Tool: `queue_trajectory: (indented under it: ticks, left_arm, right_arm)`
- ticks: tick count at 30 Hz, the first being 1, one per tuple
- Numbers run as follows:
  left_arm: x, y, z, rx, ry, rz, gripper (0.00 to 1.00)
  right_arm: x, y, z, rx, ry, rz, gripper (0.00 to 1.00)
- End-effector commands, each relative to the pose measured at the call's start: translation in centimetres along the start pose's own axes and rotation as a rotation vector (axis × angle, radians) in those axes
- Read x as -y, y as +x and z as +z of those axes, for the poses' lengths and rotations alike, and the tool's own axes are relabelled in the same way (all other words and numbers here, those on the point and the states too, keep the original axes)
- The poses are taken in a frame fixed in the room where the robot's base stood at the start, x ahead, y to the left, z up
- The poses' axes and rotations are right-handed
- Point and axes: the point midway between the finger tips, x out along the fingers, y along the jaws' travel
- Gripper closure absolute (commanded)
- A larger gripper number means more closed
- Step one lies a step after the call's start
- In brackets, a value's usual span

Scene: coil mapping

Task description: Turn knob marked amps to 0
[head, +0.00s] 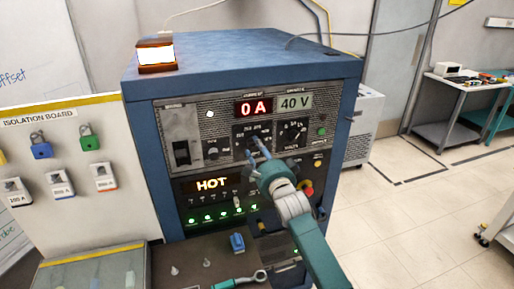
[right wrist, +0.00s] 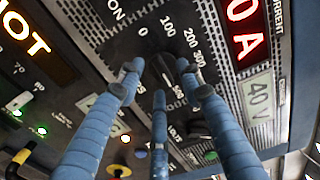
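The amps knob (right wrist: 167,72) is dark and sits on a panel with a scale of 0, 100, 200, 300 and on; my fingers partly hide it and I cannot read where it points. The current display (head: 254,107) glows red with 0 A; it also shows in the right wrist view (right wrist: 245,42). My right gripper (head: 257,150) is at the panel below this display. In the right wrist view its three blue fingers (right wrist: 158,78) stand apart around the knob. Whether they press on it cannot be told. My left gripper is not in view.
The blue cabinet (head: 240,48) carries a lit lamp (head: 156,54), a volts knob (head: 294,132), a 40 V display (head: 295,102) and a HOT display (head: 212,184). A red button (head: 307,188) is right of my wrist. An isolation board (head: 70,170) with padlocks stands left. Open floor lies right.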

Motion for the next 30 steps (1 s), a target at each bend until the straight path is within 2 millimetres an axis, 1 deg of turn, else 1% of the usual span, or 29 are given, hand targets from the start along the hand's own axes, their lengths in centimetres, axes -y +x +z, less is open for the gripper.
queue_trajectory:
  ticks: [4,12,14,15,18,25,30]
  left_arm:
    - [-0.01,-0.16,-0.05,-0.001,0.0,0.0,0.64]
    - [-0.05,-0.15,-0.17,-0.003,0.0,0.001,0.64]
    - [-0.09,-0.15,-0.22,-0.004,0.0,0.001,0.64]
    - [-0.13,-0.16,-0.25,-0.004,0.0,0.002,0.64]
    - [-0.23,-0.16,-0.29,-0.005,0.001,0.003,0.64]
    - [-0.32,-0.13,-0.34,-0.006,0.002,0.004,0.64]
    - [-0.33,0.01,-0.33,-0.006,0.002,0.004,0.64]
  right_arm:
    - [0.06,0.61,0.03,0.001,-0.002,-0.001,0.64]
    - [-0.01,0.68,0.03,0.001,-0.001,0.0,0.64]
    - [-0.01,0.67,0.03,0.001,-0.001,0.0,0.73]
    - [-0.01,0.67,0.03,0.001,-0.001,0.0,0.81]
    - [-0.02,0.66,0.03,0.001,-0.001,0.0,1.0]
    - [-0.04,0.66,0.03,0.001,-0.007,0.0,1.0]
    - [-0.08,0.65,0.02,0.001,-0.046,0.0,1.0]
